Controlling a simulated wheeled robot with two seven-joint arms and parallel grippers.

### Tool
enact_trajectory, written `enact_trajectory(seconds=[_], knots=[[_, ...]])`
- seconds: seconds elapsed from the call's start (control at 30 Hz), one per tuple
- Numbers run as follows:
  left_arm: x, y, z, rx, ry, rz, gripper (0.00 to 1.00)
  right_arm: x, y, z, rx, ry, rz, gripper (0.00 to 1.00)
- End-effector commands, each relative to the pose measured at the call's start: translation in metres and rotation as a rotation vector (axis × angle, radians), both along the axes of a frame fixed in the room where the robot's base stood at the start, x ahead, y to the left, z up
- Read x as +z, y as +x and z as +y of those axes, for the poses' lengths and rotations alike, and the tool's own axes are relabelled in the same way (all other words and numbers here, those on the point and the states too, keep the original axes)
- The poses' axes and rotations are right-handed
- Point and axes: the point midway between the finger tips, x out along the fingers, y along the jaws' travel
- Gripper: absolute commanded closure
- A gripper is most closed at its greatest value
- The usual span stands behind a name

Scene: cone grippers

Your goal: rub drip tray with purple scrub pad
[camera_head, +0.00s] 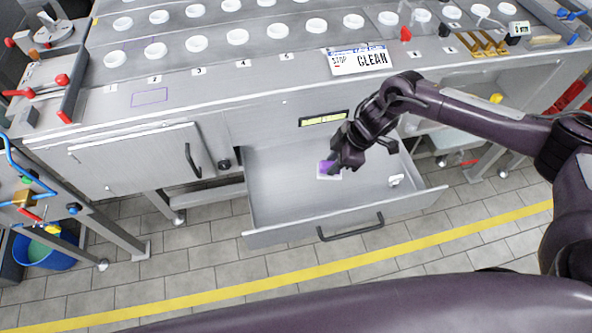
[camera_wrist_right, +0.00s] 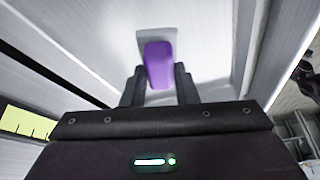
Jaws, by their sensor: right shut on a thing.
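My left gripper is out of view.
The tray has raised walls and a dark front handle (camera_head: 350,228). A small white item (camera_head: 396,180) sits on its right side. A closed cabinet door (camera_head: 140,160) is to the left.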

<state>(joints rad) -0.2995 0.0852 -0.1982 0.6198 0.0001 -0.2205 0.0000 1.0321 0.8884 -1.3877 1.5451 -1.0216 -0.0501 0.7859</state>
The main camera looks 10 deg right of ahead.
Motion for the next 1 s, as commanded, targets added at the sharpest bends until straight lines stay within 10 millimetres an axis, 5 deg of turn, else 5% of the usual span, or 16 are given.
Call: enact_trajectory(seconds=[0.3,1.0], knots=[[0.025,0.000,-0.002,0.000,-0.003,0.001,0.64,0.027,0.004,-0.006,-0.001,0.000,0.000,0.92],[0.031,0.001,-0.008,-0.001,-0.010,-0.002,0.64,0.036,0.005,-0.006,-0.001,0.001,-0.001,0.92]])
